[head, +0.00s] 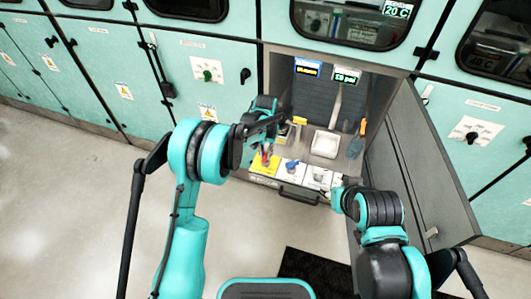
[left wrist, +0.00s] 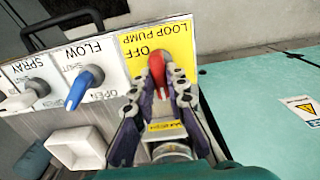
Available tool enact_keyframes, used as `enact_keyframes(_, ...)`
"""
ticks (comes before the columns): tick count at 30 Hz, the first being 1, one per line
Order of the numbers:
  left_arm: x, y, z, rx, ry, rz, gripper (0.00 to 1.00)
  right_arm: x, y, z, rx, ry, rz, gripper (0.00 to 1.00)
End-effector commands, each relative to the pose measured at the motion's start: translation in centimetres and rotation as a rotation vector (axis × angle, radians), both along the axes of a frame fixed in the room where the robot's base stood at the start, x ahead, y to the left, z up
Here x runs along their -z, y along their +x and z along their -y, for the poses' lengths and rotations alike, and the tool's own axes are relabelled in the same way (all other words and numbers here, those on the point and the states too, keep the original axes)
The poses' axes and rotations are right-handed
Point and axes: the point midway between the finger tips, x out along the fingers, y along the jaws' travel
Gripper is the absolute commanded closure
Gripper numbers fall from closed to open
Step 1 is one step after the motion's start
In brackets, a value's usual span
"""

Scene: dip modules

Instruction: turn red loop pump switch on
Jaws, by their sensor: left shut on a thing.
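The red loop pump switch (left wrist: 157,68) is a red lever on a yellow plate (left wrist: 180,45) labelled LOOP PUMP, with OFF printed beside the lever. In the head view the red switch (head: 266,158) shows at the left end of the panel in the open cabinet bay. My left gripper (left wrist: 160,88) is shut on the switch, its two fingers on either side of the lever. The head view shows my left gripper (head: 264,150) reaching down to it. The other switch position's label is hidden. My right arm is at the right, its gripper fingers not clear.
Beside the yellow plate is a blue FLOW valve handle (left wrist: 85,87), then a white SPRAY knob (left wrist: 36,88). A white square basin (left wrist: 78,148) is behind them. The open grey cabinet door (head: 415,165) bounds the right side. The floor at left is clear.

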Motion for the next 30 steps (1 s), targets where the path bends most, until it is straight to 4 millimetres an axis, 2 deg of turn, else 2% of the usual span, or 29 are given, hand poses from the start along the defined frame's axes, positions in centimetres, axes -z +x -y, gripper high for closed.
enact_keyframes(1,0.0,0.0,0.0,-0.001,0.0,0.001,1.0,0.0,0.0,0.0,0.0,0.0,0.0,0.6)
enact_keyframes(2,0.0,0.0,0.0,-0.001,0.0,0.001,0.79,0.0,0.0,0.0,0.0,0.0,0.0,0.6)
enact_keyframes(3,0.0,0.0,0.0,-0.001,0.0,0.0,0.68,0.0,0.0,0.0,0.0,0.0,0.0,0.6)
enact_keyframes(4,0.0,0.0,0.0,-0.001,0.0,0.0,0.66,0.0,0.0,0.0,0.0,0.0,0.0,0.6)
enact_keyframes(12,0.0,0.0,0.0,0.0,0.0,0.0,0.66,0.0,0.0,0.0,0.0,0.0,0.0,0.6)
enact_keyframes(16,-0.9,0.0,0.0,0.0,0.0,0.0,0.66,0.0,0.0,0.0,0.0,0.0,0.0,0.6)
enact_keyframes(30,-10.1,0.0,0.0,0.0,0.0,0.0,0.66,0.0,0.0,0.0,0.0,0.0,0.0,0.6)
